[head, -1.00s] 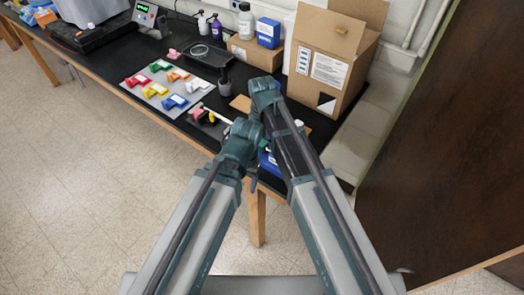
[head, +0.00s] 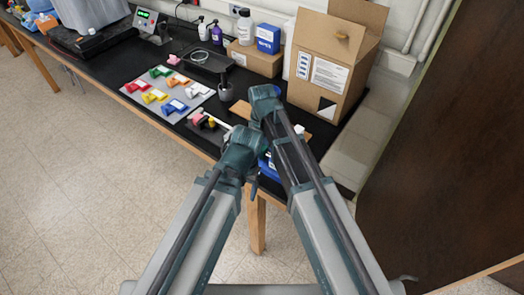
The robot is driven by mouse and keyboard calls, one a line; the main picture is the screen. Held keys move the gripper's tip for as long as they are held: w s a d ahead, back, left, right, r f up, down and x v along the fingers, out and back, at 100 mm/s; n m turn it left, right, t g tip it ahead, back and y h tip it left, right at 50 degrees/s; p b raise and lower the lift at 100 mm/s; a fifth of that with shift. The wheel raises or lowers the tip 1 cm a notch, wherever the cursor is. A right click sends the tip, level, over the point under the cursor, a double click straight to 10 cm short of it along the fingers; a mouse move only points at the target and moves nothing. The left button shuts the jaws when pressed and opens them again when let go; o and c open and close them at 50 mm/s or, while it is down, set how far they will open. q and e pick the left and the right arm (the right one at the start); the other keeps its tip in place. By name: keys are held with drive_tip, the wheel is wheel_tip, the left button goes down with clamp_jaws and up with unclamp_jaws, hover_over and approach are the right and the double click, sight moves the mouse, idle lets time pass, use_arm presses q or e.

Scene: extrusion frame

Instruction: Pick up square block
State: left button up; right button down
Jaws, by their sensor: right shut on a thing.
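My right arm reaches in from the lower right, and its gripper (head: 258,122) is over the near edge of the black table. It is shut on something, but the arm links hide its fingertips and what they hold. My left arm (head: 238,158) comes in from the left, close beside the right one; its fingers cannot be made out. I cannot pick out a square block with certainty. A small pink piece (head: 197,119) lies left of the arms, near the table's front edge.
A grey board (head: 187,107) with several coloured pieces lies on the black table (head: 110,63). A cardboard box (head: 325,75) stands at the back right, a blue box (head: 268,37) left of it. A blue object (head: 268,168) shows partly behind my arms. A dark brown panel (head: 440,160) stands at right.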

drive_tip(key=shift+r, duration=0.2)
wheel_tip(320, 180, up, 18)
drive_tip(key=p, duration=1.8)
drive_tip(key=shift+f, duration=0.2)
